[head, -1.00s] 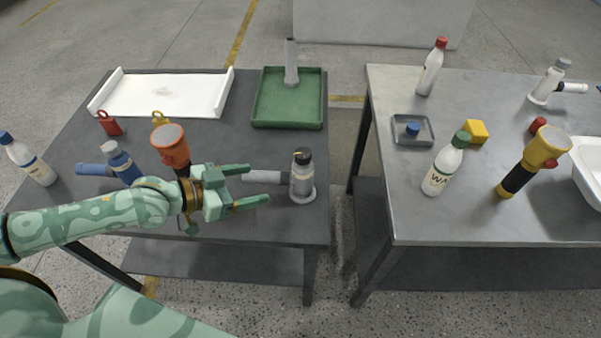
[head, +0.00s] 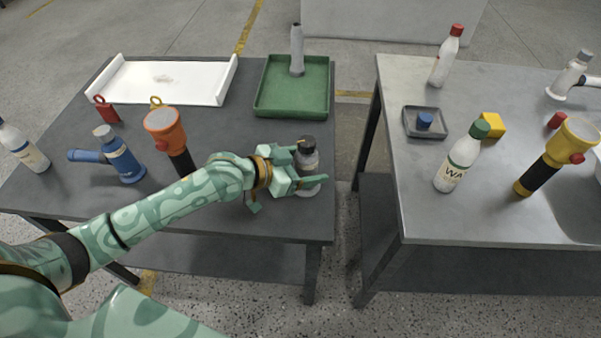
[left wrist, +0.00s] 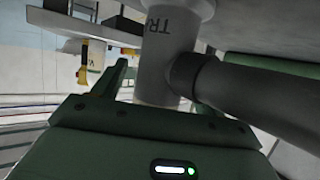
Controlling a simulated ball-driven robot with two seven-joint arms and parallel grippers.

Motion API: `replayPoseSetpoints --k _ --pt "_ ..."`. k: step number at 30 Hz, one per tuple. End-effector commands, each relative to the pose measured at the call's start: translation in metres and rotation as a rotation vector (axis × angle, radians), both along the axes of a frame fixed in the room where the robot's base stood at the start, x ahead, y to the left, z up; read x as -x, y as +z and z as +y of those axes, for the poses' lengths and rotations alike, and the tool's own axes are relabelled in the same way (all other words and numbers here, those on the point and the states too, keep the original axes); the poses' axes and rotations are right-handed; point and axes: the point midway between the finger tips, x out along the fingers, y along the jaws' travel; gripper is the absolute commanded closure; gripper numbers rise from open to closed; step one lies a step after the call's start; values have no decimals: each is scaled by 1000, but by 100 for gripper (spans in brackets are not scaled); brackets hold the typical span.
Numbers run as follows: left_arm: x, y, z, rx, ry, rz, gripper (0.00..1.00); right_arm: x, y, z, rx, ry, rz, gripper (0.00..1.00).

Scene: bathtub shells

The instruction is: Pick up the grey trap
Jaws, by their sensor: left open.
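The grey trap (head: 310,158) stands upright near the right edge of the left table, with a dark cap and a pale round base. In the left wrist view its lettered body (left wrist: 158,70) stands in front of the palm, and its dark side pipe (left wrist: 265,88) runs off right. My left gripper (head: 308,168) is open, with its fingers reaching to either side of the trap's body. One finger shows beside the body in the left wrist view; the other is mostly hidden by the pipe. My gripper hides the side pipe in the head view. My right gripper is not in view.
A blue trap (head: 122,160) and an orange flashlight (head: 165,130) stand left of the grey trap. A green tray (head: 262,103) holding a grey upright object lies behind it. A gap separates this table from the right table (head: 420,205).

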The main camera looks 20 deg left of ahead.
Motion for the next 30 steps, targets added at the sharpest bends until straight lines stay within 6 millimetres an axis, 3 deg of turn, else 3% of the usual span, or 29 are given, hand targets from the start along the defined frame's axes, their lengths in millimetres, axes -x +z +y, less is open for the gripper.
replayPoseSetpoints --k 3,4,9,20,27,30 --pt "0 1 0 -1 0 -1 28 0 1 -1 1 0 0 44" --pt "0 1 0 0 0 0 34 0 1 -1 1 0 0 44" --pt "0 1 1 0 1 0 81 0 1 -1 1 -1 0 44" --pt "0 6 1 0 1 -2 81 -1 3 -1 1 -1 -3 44" --pt "0 41 1 0 0 -8 81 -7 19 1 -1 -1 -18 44" --pt "19 61 1 0 -1 -5 81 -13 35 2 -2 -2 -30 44"
